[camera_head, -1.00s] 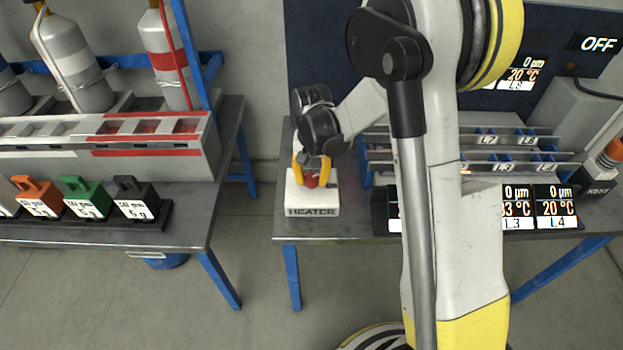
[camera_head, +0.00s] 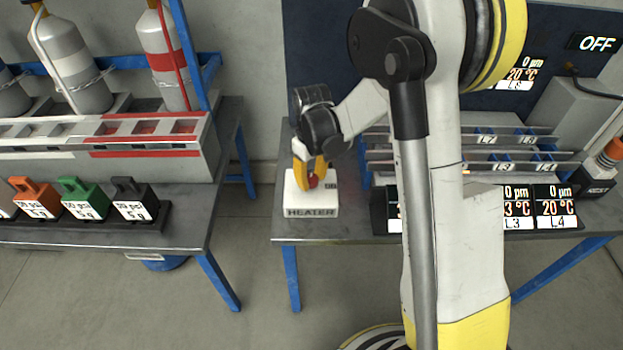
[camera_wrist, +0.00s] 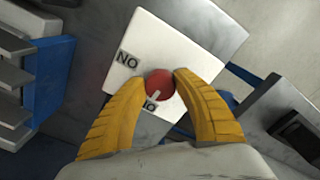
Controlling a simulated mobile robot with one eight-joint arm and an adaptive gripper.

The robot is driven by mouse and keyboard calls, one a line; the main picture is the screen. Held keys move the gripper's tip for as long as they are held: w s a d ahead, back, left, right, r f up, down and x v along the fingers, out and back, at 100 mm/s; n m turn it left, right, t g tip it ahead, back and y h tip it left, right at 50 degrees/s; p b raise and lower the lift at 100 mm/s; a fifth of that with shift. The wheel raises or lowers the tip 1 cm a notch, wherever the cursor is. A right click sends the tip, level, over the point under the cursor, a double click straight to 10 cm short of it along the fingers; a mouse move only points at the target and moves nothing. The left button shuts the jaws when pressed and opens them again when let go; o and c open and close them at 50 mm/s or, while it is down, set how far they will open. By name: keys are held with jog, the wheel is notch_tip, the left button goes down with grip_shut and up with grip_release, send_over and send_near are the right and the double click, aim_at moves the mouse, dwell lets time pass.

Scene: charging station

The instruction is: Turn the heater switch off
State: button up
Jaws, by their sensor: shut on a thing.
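The heater switch is a white box (camera_head: 311,204) labelled HEATER on the left part of the right-hand table. Its red knob (camera_head: 313,181) is on top and also shows in the wrist view (camera_wrist: 159,84), with a pale pointer mark. One label on the box reads as NO in the wrist view; another beside the knob is partly covered. My gripper (camera_head: 311,172) has yellow fingers and comes down onto the box from above. In the wrist view my gripper (camera_wrist: 160,80) is shut on the knob, one finger on each side.
A rack (camera_head: 375,165) and display panels (camera_head: 556,207) stand right of the box, partly behind my arm. A display at upper right reads OFF (camera_head: 598,43). The left table holds gas bottles (camera_head: 80,75) and coloured weights (camera_head: 84,199). A floor gap separates the tables.

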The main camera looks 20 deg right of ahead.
aim_at(312, 179)
jog(key=shift+n, duration=0.4)
jog(key=o, duration=1.2)
jog(key=shift+c, duration=0.2)
notch_tip(312, 179, up, 12)
